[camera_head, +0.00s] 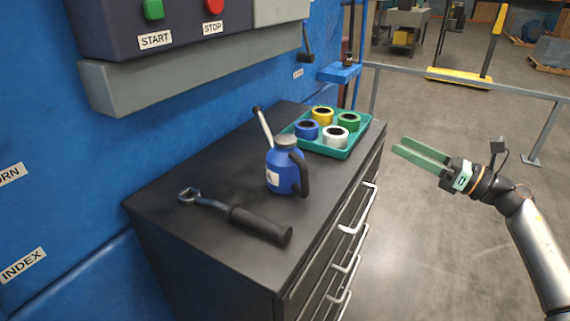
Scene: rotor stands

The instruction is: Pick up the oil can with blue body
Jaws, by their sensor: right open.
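The oil can (279,171) has a blue body, a grey cap, a dark handle on its right and a pale spout with a dark tip slanting up to the left. It stands upright on the dark top of a drawer cabinet (180,228). My right gripper (398,147) is open and empty, to the right of the can, out past the cabinet's edge and apart from it. Its two green fingers point left toward the cabinet. My left gripper is not in view.
A teal tray (343,155) with several coloured tape rolls sits just behind the can. A wrench with a dark grip (260,224) lies in front. A blue machine with a control panel (180,30) rises behind the cabinet. Drawer handles (358,212) stick out on the right side.

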